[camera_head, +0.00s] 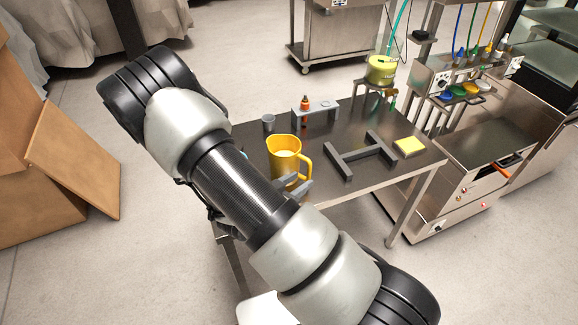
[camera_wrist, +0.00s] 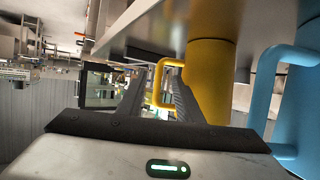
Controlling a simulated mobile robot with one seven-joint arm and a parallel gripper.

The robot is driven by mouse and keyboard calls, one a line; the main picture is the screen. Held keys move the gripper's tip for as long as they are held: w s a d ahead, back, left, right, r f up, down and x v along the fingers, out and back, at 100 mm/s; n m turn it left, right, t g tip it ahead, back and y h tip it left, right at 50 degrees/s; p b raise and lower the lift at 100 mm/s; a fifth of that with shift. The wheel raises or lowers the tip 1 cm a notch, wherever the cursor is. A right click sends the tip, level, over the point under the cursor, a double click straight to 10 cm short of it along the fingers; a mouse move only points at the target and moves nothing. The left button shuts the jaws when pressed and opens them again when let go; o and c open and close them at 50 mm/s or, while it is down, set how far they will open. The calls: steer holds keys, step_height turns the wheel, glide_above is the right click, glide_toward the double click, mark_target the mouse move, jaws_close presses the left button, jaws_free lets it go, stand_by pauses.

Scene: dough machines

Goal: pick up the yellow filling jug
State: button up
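The yellow filling jug (camera_head: 285,158) stands upright on the dark-topped metal table, with its handle on the right side in the head view. In the wrist view the jug (camera_wrist: 209,75) is right of centre, with its handle loop reaching left. My gripper (camera_wrist: 157,78) is open, its fingers apart, and the handle shows in the gap between them. The right finger overlaps part of the handle; contact cannot be told. In the head view the fingertips (camera_head: 299,187) are just below the handle, and my arm hides the gripper body.
A blue jug (camera_wrist: 299,110) is close on the right in the wrist view.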

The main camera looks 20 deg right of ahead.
steer(key=b+x, duration=0.1)
steer(key=x, duration=0.9)
steer(key=shift+r, duration=0.1)
jaws_close()
stand_by(1.2)
